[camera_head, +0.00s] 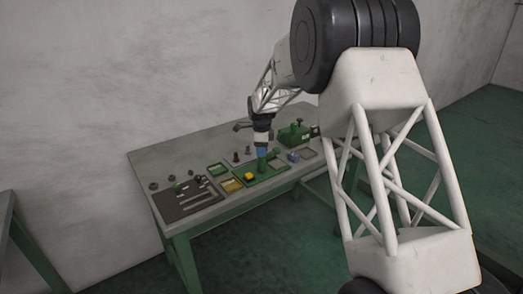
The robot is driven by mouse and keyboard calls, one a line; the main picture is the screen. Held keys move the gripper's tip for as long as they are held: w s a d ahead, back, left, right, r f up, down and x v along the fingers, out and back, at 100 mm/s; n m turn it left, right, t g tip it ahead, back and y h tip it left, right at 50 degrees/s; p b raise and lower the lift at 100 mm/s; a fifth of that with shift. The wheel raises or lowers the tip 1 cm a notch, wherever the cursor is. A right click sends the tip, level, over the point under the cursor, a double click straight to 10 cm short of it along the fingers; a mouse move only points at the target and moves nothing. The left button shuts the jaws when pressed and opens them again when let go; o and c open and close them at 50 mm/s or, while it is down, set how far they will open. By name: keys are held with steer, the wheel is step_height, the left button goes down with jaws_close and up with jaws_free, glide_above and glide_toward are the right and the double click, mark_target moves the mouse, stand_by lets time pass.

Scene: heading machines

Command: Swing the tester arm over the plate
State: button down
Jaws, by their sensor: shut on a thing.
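My gripper (262,153) points straight down over the middle of the workbench, its blue tip low above a green fixture. It is shut on a small green part (262,164), which looks like part of the tester arm, though it is too small to be certain. The green fixture (280,171) looks like a shallow plate or tray. A yellow block (249,177) lies at its left side, left of my gripper. My gripper hides part of the fixture, and its fingertips are too small to make out.
The grey workbench (165,158) stands against the wall. A dark tool mat (172,210) lies left, with yellow (231,186) and green (218,169) trays beside it. A green box-shaped device (294,133) stands behind right, near a blue round part (293,157). Small pegs stand behind.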

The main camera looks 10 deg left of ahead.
steer(key=shift+r+m, duration=0.1)
steer(key=shift+m, duration=0.6)
steer(key=c, duration=0.8)
jaws_free()
steer(key=shift+r, duration=3.85)
